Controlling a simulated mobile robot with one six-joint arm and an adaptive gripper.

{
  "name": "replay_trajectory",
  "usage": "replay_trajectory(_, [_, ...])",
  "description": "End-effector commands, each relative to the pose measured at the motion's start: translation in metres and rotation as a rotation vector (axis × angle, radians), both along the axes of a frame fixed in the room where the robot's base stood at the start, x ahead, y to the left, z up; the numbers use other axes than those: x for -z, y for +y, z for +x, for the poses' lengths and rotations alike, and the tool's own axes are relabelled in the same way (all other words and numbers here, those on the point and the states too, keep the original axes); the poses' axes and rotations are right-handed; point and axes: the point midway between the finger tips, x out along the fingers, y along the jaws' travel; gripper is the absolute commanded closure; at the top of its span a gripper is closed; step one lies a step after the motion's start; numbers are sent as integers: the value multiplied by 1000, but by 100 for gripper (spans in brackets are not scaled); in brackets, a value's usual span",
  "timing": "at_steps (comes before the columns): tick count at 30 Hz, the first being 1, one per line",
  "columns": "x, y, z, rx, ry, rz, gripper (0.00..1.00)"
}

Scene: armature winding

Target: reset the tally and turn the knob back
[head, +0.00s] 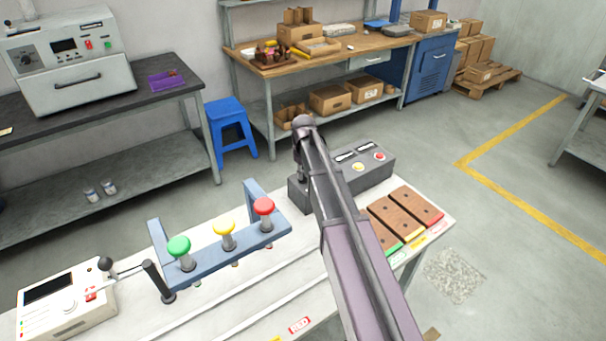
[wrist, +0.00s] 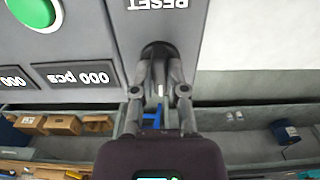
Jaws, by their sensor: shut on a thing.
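The grey tally box (head: 376,175) stands on the white bench in the head view, partly behind my arm. In the wrist view its top (wrist: 75,45) carries a green button (wrist: 36,12) and displays; one (wrist: 75,76) reads "000 pcs" and another, cut off at the left, shows 000. The dark knob (wrist: 157,48) sits beside the upside-down RESET lettering (wrist: 158,4). My gripper (wrist: 160,68) has its fingers closed around the knob. The fingers hide part of it, so its exact turn is unclear. In the head view my arm hides the knob.
A blue rack with green, yellow and red knobs (head: 224,240) stands left of my arm. A white instrument with a lever (head: 68,300) is at the bench's left end. Brown blocks (head: 405,215) lie right of my arm. Open floor (head: 440,150) lies behind the bench.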

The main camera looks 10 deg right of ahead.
Motion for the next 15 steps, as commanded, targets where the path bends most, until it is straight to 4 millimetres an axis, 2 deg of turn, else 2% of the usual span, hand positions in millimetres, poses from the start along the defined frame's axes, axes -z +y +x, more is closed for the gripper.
replay_trajectory(1, [0, 0, -1, -1, 3, 1, 100])
replay_trajectory(2, [0, 0, -1, -1, 3, 1, 73])
replay_trajectory(4, [0, 0, -1, -1, 3, 1, 52])
replay_trajectory(5, [0, 0, -1, -1, 3, 1, 47])
replay_trajectory(15, [0, 0, 0, 1, 1, 1, 47])
